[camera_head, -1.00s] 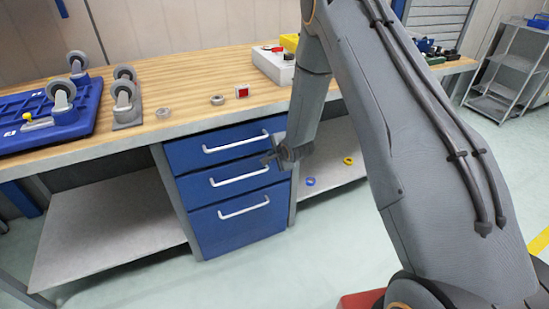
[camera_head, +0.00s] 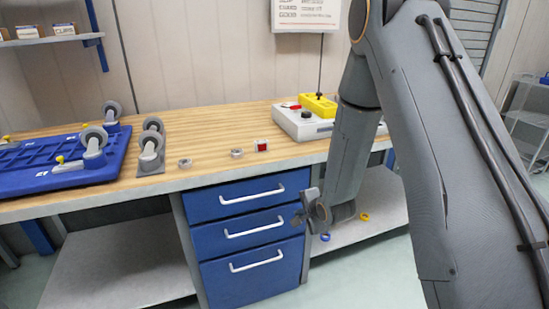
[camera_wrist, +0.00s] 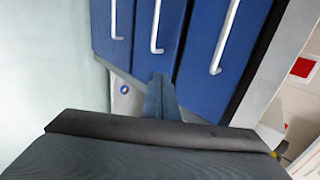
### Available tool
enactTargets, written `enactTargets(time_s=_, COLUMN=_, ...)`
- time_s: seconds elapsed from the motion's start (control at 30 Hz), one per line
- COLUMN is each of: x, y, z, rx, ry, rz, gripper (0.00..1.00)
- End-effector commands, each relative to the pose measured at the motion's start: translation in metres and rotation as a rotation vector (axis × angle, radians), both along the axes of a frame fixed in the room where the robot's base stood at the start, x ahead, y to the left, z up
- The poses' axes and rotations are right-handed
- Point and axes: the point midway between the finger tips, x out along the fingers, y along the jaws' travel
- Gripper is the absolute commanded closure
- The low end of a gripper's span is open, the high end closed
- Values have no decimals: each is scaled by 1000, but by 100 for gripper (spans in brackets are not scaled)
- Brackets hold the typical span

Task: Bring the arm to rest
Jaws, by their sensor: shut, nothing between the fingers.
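My arm hangs down on the right side of the head view, in front of the workbench. My gripper (camera_head: 304,207) is shut and empty, in front of the blue drawers and below the bench top's front edge. In the wrist view the blue drawers (camera_wrist: 186,45) fill the upper middle, turned sideways. I cannot tell how far the gripper is from them.
The wooden bench top (camera_head: 205,130) holds a blue tray (camera_head: 60,180) with casters, a grey caster (camera_head: 150,150), metal rings (camera_head: 237,153), a small red-and-white block (camera_head: 261,146) and a control box (camera_head: 302,124). A lower shelf (camera_head: 375,220) holds a blue and a yellow ring.

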Motion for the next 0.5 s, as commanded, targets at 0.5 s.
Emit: enactTargets(time_s=0.5, x=-137, y=-50, z=93, rx=-582, ry=316, rz=533, gripper=100)
